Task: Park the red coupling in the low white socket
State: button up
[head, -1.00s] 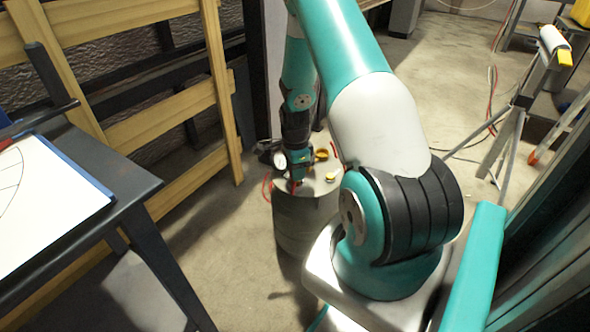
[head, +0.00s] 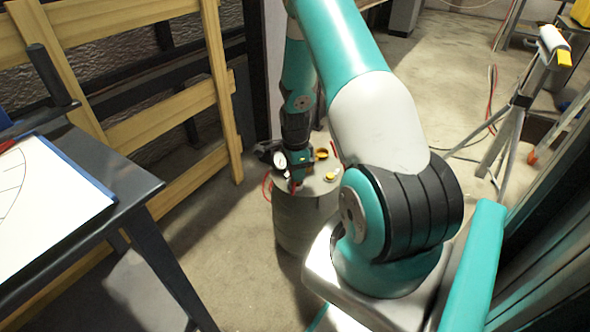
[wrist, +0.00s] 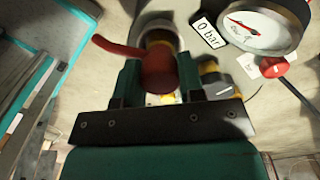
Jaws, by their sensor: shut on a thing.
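The red coupling (wrist: 158,72) sits between the two fingers of my gripper (wrist: 160,82), which is shut on it. Its red hose bends off to the left in the wrist view. A pale round ring (wrist: 160,22) shows just beyond the coupling and may be the low white socket. I cannot tell whether the coupling touches it or is above it. In the head view my gripper (head: 296,184) is low over the round drum top (head: 318,190), and the coupling is mostly hidden there.
A pressure gauge (wrist: 258,26) with a "0 bar" label (wrist: 207,33) and a red knob (wrist: 278,67) are close to the right of the coupling. Yellow fittings (head: 331,176) stand on the drum top. A dark table (head: 130,185) is at left, a wooden rack (head: 155,120) behind.

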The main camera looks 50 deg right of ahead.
dwell(0.3)
jog(key=o, duration=1.1)
jog(key=shift+c, duration=0.2)
notch_tip(320, 180, up, 18)
jog(key=p, duration=0.5)
jog(key=shift+w+f, duration=0.15)
jog(key=shift+f, duration=0.1)
jog(key=shift+d, duration=0.1)
